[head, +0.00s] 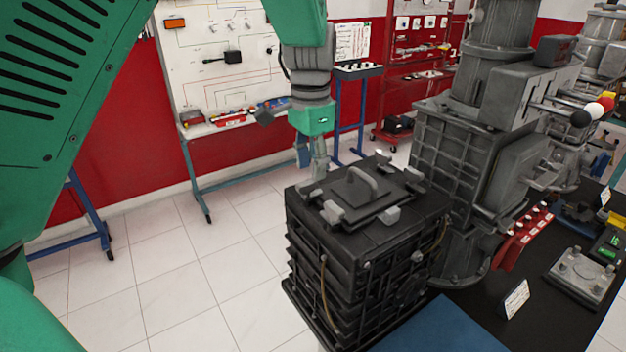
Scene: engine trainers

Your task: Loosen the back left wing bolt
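A black ribbed box-shaped unit (345,275) stands at the table's left end. On its top is a dark cover plate (362,203) with a grey arched handle (363,181). Light grey wing bolts sit around the cover: one at the back (383,157), one at the right (415,174), one at the front (388,214) and one at the front left (332,212). My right gripper is out of view.
A tall grey machine (480,150) stands close to the right of the unit. A blue mat (440,328), a small white card (516,298) and a red rack (522,235) are on the black table. Open tiled floor (190,290) lies to the left.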

